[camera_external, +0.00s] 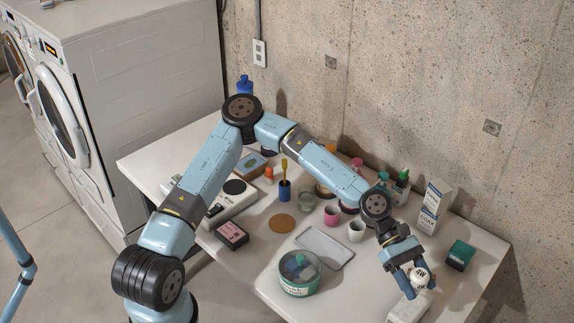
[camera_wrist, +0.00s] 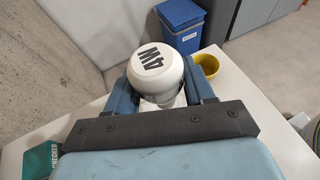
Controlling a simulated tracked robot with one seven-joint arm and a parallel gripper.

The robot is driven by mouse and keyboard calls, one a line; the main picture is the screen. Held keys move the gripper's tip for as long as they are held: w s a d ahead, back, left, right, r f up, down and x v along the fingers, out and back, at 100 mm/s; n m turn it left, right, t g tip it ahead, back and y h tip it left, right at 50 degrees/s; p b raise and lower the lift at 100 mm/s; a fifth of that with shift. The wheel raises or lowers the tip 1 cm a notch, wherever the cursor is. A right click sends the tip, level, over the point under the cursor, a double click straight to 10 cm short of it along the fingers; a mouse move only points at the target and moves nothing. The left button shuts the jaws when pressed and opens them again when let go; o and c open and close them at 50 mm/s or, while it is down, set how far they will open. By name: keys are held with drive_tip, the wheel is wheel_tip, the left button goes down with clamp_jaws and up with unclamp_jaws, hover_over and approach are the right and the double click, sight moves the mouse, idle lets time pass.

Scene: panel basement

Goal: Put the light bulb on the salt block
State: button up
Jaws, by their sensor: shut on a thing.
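The light bulb, a white rounded thing marked "4W" (camera_external: 421,276), is between the fingers of my gripper (camera_external: 418,284). In the wrist view the bulb (camera_wrist: 160,68) sits between the two blue fingers, its marked end facing the camera. My gripper is shut on it. A pale block (camera_external: 407,307), which looks like the salt block, lies at the table's front right, just below and slightly left of the bulb. My gripper partly hides it. Whether the bulb touches the block cannot be told.
A green box (camera_external: 460,254) stands right of my gripper, with white cartons (camera_external: 432,207) behind. A round tub (camera_external: 299,273), a grey tray (camera_external: 324,247) and a white cup (camera_external: 356,231) stand to the left. The table's front edge is close to the block.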

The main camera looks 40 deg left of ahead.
sight(408, 283)
drive_tip(key=shift+w+d+f, duration=0.25)
drive_tip(key=shift+f, duration=0.15)
drive_tip(key=shift+w+d+f, duration=0.1)
drive_tip(key=shift+w+f, duration=0.1)
drive_tip(key=shift+f, duration=1.55)
drive_tip(key=o, duration=1)
drive_tip(key=shift+f, duration=0.1)
drive_tip(key=shift+o, duration=0.2)
drive_tip(key=v, duration=1.2)
